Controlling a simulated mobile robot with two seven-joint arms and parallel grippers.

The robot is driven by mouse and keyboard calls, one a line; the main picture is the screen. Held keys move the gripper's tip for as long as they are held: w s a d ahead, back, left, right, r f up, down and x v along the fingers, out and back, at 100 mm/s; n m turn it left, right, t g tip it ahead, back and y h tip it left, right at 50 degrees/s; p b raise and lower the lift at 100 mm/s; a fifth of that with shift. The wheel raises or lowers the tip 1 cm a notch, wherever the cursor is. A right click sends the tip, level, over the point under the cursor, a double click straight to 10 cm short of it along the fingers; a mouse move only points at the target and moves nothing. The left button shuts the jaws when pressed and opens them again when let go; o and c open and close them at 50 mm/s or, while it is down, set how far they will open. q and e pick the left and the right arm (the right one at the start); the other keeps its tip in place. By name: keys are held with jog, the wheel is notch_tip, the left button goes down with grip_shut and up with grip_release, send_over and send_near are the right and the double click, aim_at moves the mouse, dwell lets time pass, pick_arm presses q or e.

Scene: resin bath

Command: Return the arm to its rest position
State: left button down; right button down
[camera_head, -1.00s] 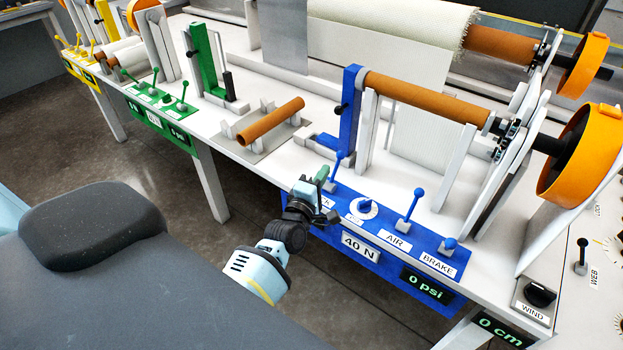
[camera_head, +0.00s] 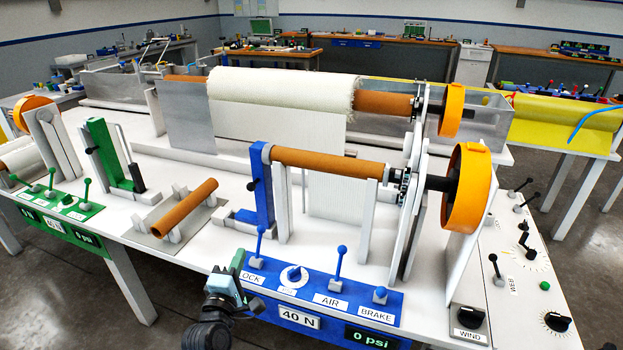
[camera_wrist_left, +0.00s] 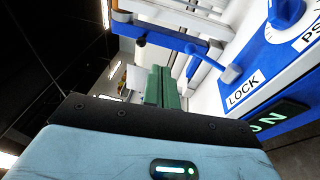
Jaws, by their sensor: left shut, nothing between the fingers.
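My left gripper (camera_head: 237,263) is at the front left corner of the blue control panel (camera_head: 352,302), partly covering the LOCK label. Its green fingers (camera_wrist_left: 163,86) are shut and empty in the left wrist view. The blue lock lever (camera_head: 260,240) stands upright close to the right of the fingers; it also shows in the left wrist view (camera_wrist_left: 232,73), apart from them. My right gripper is out of view.
The white table (camera_head: 150,262) holds a brown roll on a stand (camera_head: 184,207), a blue upright (camera_head: 263,186) and an orange wheel (camera_head: 468,200). A green panel (camera_head: 62,218) lies left. Open floor shows in front of the table.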

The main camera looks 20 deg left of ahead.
pick_arm(q)
jog(key=s+d+f+m+g+h, duration=0.1)
jog(key=s+d+f+m+g, duration=0.2)
jog(key=s+f+m, duration=0.4)
jog(key=s+d+f+m+g+h, duration=0.2)
jog(key=s+f+m, duration=0.5)
jog(key=s, duration=1)
jog(key=s+d+f+m+g+h, duration=0.1)
jog(key=s+d+f+m+g, duration=0.4)
jog(key=s, duration=0.7)
notch_tip(320, 180, down, 2)
jog(key=m, duration=0.2)
jog(key=shift+d+f+m+p, duration=0.25)
jog(key=shift+m+p, duration=0.05)
